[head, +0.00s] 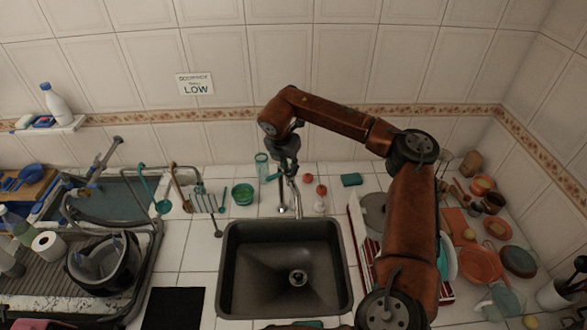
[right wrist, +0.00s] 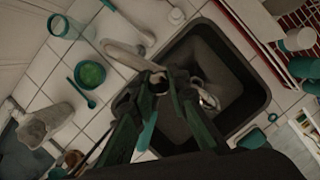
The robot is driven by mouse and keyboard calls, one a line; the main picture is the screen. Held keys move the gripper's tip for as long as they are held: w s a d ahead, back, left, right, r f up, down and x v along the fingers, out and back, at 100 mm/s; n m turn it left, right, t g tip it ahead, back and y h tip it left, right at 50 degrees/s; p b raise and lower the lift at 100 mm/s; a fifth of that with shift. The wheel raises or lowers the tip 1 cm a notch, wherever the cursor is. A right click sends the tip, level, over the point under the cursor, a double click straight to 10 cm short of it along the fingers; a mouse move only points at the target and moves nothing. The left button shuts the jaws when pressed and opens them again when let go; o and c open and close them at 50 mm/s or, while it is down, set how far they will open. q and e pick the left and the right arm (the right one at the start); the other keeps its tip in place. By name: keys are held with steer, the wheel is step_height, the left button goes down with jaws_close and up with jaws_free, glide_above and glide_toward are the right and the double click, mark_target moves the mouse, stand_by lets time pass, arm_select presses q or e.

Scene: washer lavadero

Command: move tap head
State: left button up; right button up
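The metal tap (head: 296,195) rises from the tiled counter at the back edge of the dark sink (head: 231,270). Its pale body (right wrist: 128,54) shows in the right wrist view, running towards my fingers. My right gripper (head: 288,167) is directly above and behind the tap in the head view, pointing down. In the right wrist view its two dark fingers (right wrist: 160,85) are apart, with the tap's end between or just beyond them; contact cannot be told. The fingertips are partly dark and hard to make out. My left gripper is not in view.
A clear glass (head: 262,165) and a green bowl (head: 243,194) stand left of the tap. Red-topped bottles (head: 320,198) and a teal sponge (head: 351,180) are to its right. Utensils hang or lie at left. Crowded dishes, including an orange bowl (head: 480,263), fill the right counter.

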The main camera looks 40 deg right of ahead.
steer(key=o, duration=0.5)
steer(key=shift+c, duration=0.2)
steer(key=v, duration=1.2)
